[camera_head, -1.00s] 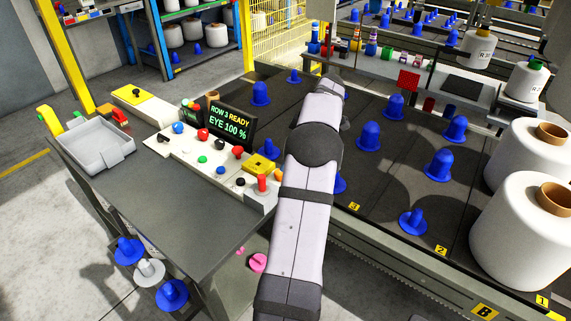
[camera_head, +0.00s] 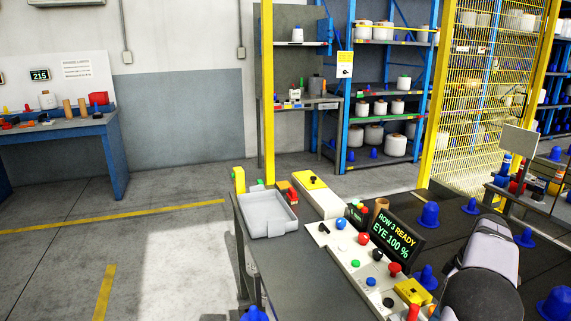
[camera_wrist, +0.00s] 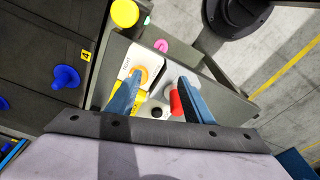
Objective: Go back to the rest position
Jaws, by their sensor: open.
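My gripper (camera_wrist: 161,80) shows in the wrist view as two blue fingers held apart, with nothing gripped between them. It is above the white control panel (camera_wrist: 127,66). An orange button and a red knob (camera_wrist: 176,102) show near the fingers. In the head view my pale arm enters at the lower right, and the gripper itself is hidden or out of frame there.
The control panel (camera_head: 345,262) and its "ROW 3 READY" display (camera_head: 391,234) stand beside the arm. A grey tray (camera_head: 268,213) sits on the desk's far end. Blue bobbin holders (camera_head: 430,214) stand on the dark deck at right. Open floor lies left.

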